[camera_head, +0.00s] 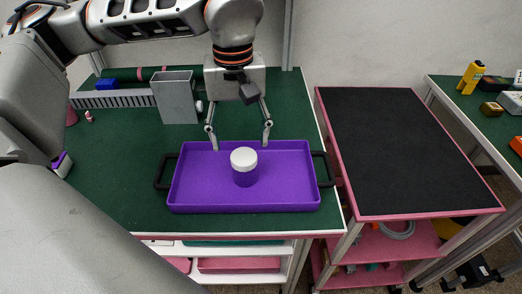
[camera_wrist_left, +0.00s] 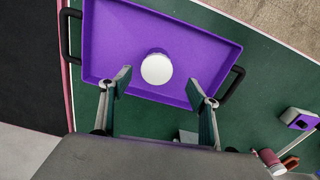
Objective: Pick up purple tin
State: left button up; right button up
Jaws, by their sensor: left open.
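The purple tin (camera_head: 245,172) with a white lid stands upright in the purple tray (camera_head: 300,190), near its middle. In the left wrist view the tin shows mainly as its round white lid (camera_wrist_left: 157,69). My left gripper (camera_head: 240,146) is open and points down above the back edge of the tray. In the left wrist view its fingers (camera_wrist_left: 157,85) are spread apart, with the tin lying ahead of the gap between them. It does not appear to touch the tin. My right gripper is in neither view.
The tray has black handles (camera_head: 325,169) and sits on a green table (camera_head: 120,185). A grey metal bin (camera_head: 176,98) stands behind left. A black-topped pink cart (camera_head: 400,150) to the right is bare. Another green table (camera_head: 490,125) at far right holds several small items.

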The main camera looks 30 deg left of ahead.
aim_at(243, 156)
pick_arm(q)
jog(key=shift+w+a, duration=0.1)
jog(key=shift+w, duration=0.1)
jog(key=shift+s+f, duration=0.15)
jog(key=shift+f, duration=0.65)
jog(key=shift+s+f, duration=0.1)
jog(key=shift+f, duration=0.65)
jog(key=f, duration=0.1)
jog(key=f+b, duration=0.1)
jog(key=f, duration=0.1)
jog(key=shift+w+f, duration=0.25)
jog(key=shift+w, duration=0.1)
jog(key=shift+f, duration=0.45)
jog(key=c, duration=1.4)
jog(key=shift+o, duration=0.2)
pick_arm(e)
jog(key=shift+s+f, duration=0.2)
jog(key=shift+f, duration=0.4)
